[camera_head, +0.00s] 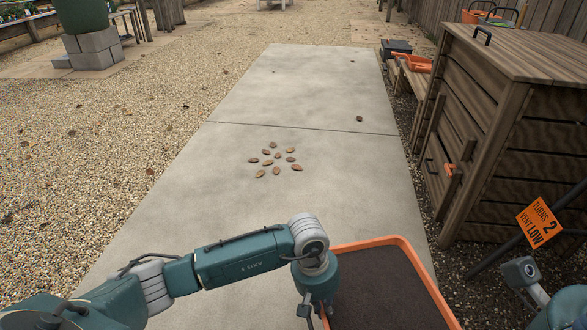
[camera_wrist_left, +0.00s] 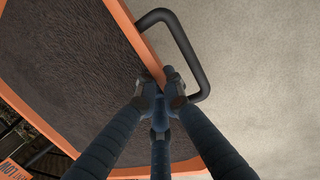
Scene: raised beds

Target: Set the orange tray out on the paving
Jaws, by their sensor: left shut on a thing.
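The orange tray (camera_head: 420,275) is at the bottom of the head view, cut off by the lower edge, with a dark brown fill or lining. It lies over the right side of the pale paving (camera_head: 240,210); I cannot tell if it touches it. My left gripper (camera_wrist_left: 160,92) is shut on the tray at its side, by the black handle (camera_wrist_left: 194,55) in the left wrist view. The tray's orange rim (camera_wrist_left: 125,22) also shows there. In the head view my left wrist hides part of the tray's left edge. My right gripper is out of view; only part of that arm shows.
Several brown leaf-like pieces (camera_head: 270,162) lie in a cluster on the paving. A wooden cabinet (camera_head: 510,130) stands on the right, with an orange sign (camera_head: 539,222) in front. Gravel (camera_head: 100,150) spreads on the left. The paving's far part is mostly clear.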

